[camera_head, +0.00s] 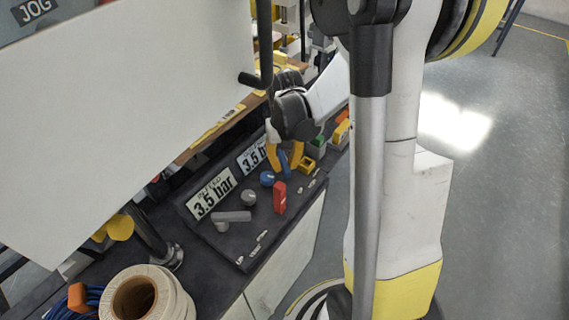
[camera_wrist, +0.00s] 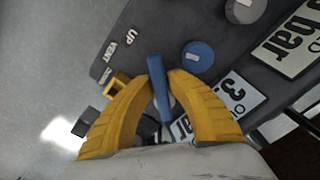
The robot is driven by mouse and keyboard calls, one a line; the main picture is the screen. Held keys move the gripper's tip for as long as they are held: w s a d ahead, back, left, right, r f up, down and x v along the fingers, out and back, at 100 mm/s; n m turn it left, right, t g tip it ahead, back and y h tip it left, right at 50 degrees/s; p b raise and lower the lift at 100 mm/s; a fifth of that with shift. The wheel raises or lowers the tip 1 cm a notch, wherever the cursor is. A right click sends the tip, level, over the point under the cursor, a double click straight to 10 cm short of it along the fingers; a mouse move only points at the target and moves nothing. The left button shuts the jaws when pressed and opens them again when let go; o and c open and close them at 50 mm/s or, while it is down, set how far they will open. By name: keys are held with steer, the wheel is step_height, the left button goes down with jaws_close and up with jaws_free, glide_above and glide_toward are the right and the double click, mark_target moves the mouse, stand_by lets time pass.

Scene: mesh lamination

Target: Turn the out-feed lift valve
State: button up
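A blue lever handle (camera_head: 284,163) stands on the dark sloped panel (camera_head: 233,240). In the wrist view the blue lever (camera_wrist: 157,88) is between the two yellow fingers of my gripper (camera_wrist: 160,80), and both fingertips appear to touch its sides. In the head view my gripper (camera_head: 284,154) reaches down onto the lever from above. Small labels (camera_wrist: 119,45), with UP and VENT legible, lie beside the lever. The lever's base is partly hidden by the fingers. I cannot read a label naming the out-feed lift.
A blue knob (camera_head: 267,178), a grey knob (camera_head: 248,197), a red lever (camera_head: 280,196) and a grey lever (camera_head: 232,216) share the panel. Two 3.5 bar plates (camera_head: 211,195) are beside them. A large white board (camera_head: 130,110) overhangs the left. A tape roll (camera_head: 148,295) stands in front.

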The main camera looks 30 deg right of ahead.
jaws_close()
steer(key=shift+n, duration=0.3)
steer(key=n, duration=0.1)
steer(key=d+n, duration=0.1)
steer(key=n, duration=0.1)
steer(key=shift+s+d+n, duration=0.15)
steer(key=shift+n, duration=0.15)
steer(key=n, duration=0.1)
steer(key=d+n, duration=0.1)
steer(key=n, duration=0.1)
steer(key=shift+n+b, duration=0.3)
steer(key=shift+b, duration=0.05)
steer(key=n, duration=0.2)
steer(key=w+d+n, duration=0.1)
steer(key=n, duration=0.1)
steer(key=shift+d, duration=0.2)
steer(key=shift+w+d+n, duration=0.2)
steer(key=shift+n, duration=0.85)
steer(key=shift+w+d+n, duration=0.15)
steer(key=shift+w+n, duration=0.05)
steer(key=shift+n, duration=0.85)
steer(key=shift+o, duration=1.8)
jaws_free()
steer(key=shift+w, duration=0.1)
